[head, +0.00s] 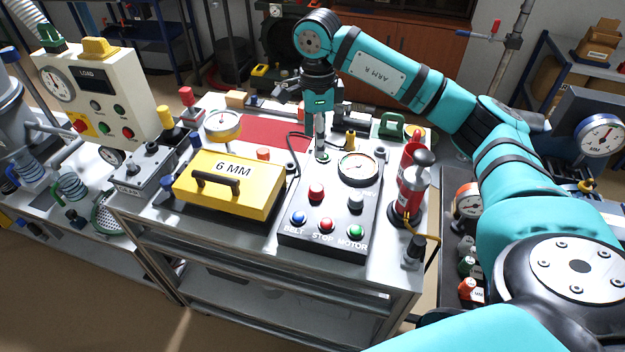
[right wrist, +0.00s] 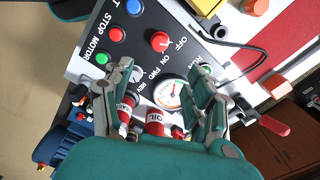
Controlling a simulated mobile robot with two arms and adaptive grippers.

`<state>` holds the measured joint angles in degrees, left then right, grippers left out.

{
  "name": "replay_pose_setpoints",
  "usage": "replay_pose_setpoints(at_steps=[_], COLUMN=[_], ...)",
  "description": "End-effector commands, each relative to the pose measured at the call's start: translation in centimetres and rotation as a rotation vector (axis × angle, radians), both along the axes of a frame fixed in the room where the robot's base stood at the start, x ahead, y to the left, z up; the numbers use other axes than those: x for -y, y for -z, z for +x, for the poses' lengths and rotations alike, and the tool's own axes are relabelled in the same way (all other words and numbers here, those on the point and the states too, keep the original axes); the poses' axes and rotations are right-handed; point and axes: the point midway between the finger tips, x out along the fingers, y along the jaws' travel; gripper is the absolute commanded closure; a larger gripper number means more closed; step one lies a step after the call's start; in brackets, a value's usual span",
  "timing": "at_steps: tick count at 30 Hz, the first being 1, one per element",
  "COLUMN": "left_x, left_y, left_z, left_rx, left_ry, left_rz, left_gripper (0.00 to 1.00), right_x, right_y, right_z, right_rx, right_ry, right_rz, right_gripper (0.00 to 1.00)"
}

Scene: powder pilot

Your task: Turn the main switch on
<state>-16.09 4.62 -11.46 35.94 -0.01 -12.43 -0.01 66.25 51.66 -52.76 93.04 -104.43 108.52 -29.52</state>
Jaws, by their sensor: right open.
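A black sloped control panel (head: 330,225) stands on the steel table. A red rotary knob (head: 316,193) sits on its upper left. In the right wrist view this red knob (right wrist: 160,42) has OFF and ON printed beside it; I cannot clearly tell which mark it points at. My right gripper (head: 322,154) hangs over the far end of the panel, beyond the knob. In the wrist view its fingers (right wrist: 162,72) are spread, with nothing held between them. My left gripper is not in view.
The panel also has a grey knob (head: 356,202), a round gauge (head: 357,168) and blue, red and green buttons. A yellow 6 MM case (head: 230,187) stands left of it. Red canisters (head: 412,185) stand close on its right. A black cable runs behind the panel's left side.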

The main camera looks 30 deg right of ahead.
Motion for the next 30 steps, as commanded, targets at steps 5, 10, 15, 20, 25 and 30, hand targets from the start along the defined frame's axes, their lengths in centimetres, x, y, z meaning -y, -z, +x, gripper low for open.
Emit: replay_pose_setpoints(at_steps=[5,10,15,20,25,30], left_x=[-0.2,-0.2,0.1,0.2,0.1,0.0], left_y=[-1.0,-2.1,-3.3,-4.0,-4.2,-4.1], left_z=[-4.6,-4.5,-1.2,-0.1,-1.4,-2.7], left_rx=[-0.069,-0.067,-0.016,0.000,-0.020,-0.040], left_ry=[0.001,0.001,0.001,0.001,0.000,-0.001], left_rz=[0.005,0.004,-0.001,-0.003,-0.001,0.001], left_gripper=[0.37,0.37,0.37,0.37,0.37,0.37], right_x=[0.0,-0.1,-0.1,-0.1,-0.1,-0.1], right_y=[3.6,7.4,10.9,13.6,15.1,15.5], right_z=[-0.2,-0.2,-0.1,-0.1,0.0,0.0], right_rx=[-0.007,-0.007,-0.005,-0.004,-0.001,0.001], right_ry=[0.000,-0.001,0.000,0.000,-0.001,-0.002], right_rz=[0.001,0.002,0.004,0.004,0.005,0.004], right_gripper=[0.43,0.43,0.43,0.43,0.43,0.43])
